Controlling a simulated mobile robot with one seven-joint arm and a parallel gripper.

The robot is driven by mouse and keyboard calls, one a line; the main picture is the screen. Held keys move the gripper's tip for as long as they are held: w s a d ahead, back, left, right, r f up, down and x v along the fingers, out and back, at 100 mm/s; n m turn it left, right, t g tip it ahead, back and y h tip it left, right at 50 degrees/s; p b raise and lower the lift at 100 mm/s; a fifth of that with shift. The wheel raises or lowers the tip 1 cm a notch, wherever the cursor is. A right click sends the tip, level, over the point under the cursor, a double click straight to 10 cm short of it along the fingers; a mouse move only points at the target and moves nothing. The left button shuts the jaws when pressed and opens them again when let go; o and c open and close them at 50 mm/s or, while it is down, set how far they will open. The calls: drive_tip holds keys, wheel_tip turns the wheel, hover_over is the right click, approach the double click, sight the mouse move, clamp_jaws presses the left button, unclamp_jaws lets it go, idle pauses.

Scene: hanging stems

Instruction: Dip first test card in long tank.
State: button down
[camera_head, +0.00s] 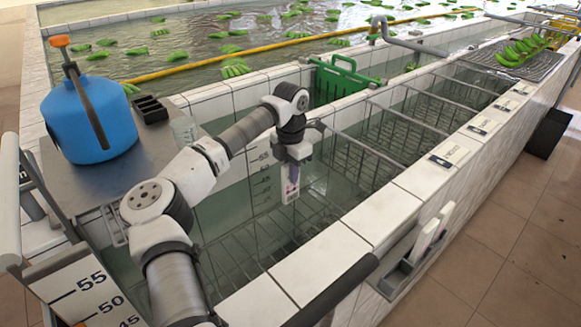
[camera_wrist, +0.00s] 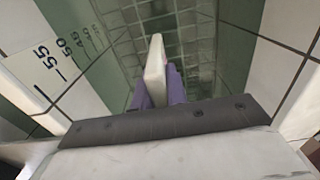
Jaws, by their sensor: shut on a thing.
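My gripper (camera_head: 292,168) points down over the near end of the long tank (camera_head: 345,243). It is shut on a small white test card (camera_head: 290,190), which hangs upright below the fingers. In the wrist view the pale card (camera_wrist: 155,70) sits between the purple fingertips (camera_wrist: 160,87), with the tank's wire racks and greenish water beyond it. The card is inside the tank opening, below rim level in the picture. Whether its lower end touches the water I cannot tell.
A depth scale (camera_head: 262,175) marks the tank's inner wall. A blue sprayer bottle (camera_head: 88,118) stands on a grey shelf at left. Labels (camera_head: 450,152) line the right rim, above a holder with white cards (camera_head: 428,235). Bananas (camera_head: 522,50) lie on a far rack.

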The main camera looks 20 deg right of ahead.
drive_tip(key=shift+f+b, duration=1.9)
drive_tip(key=shift+f, duration=1.75)
drive_tip(key=shift+r, duration=0.15)
wheel_tip(320, 180, up, 22)
drive_tip(key=p, duration=1.3)
wheel_tip(320, 180, up, 5)
hover_over(291, 200)
drive_tip(key=shift+w+d, duration=0.1)
drive_tip(key=shift+w, duration=0.35)
